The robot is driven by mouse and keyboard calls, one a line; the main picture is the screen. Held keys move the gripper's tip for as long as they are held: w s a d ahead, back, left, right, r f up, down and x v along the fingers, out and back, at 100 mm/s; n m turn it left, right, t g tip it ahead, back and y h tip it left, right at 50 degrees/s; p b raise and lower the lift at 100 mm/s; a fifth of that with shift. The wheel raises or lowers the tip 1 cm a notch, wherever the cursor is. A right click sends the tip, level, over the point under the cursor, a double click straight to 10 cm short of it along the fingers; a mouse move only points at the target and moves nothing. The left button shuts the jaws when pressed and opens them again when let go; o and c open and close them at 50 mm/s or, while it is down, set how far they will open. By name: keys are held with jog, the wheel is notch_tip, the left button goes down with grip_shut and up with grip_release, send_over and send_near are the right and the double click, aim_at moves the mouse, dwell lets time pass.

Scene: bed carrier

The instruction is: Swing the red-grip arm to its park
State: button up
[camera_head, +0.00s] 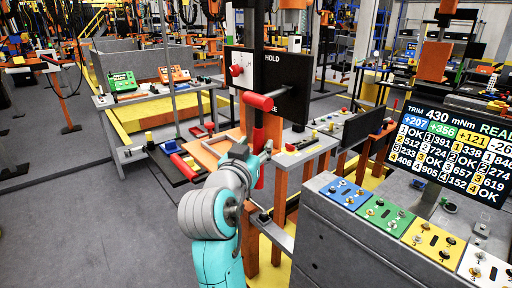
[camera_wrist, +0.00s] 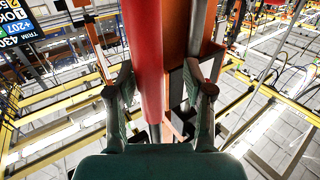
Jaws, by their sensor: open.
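A grey console (camera_head: 340,225) with coloured button plates and a readout screen (camera_head: 450,150) stands at the right. Low tables (camera_head: 150,95) with controls stand behind left. Floor at left is clear.

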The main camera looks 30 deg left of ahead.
jog(key=shift+d, duration=0.1)
jog(key=v, duration=1.2)
jog(key=d+f+n+g+y, duration=0.1)
jog(key=d+f+n, duration=0.1)
jog(key=d+f, duration=1)
jog(key=d+f+n+g, duration=0.15)
jog(key=d+f, duration=0.55)
jog(key=f, duration=0.8)
jog(key=s+d+f+h, duration=0.1)
jog(key=s+d+f, duration=0.85)
jog(key=d, duration=0.35)
jog(key=s+d+m+h, duration=0.1)
jog(key=s+d, duration=0.3)
jog(key=s, duration=0.4)
jog(key=s+d+m+h, duration=0.1)
jog(key=s+d+m, duration=0.2)
jog(key=s, duration=0.4)
jog(key=s+d+r+m+h, duration=0.1)
jog(key=s+d+m+h, duration=0.1)
jog(key=s+d, duration=0.3)
jog(key=s, duration=0.3)
jog(key=shift+s+d, duration=0.3)
jog(key=shift+d, duration=0.1)
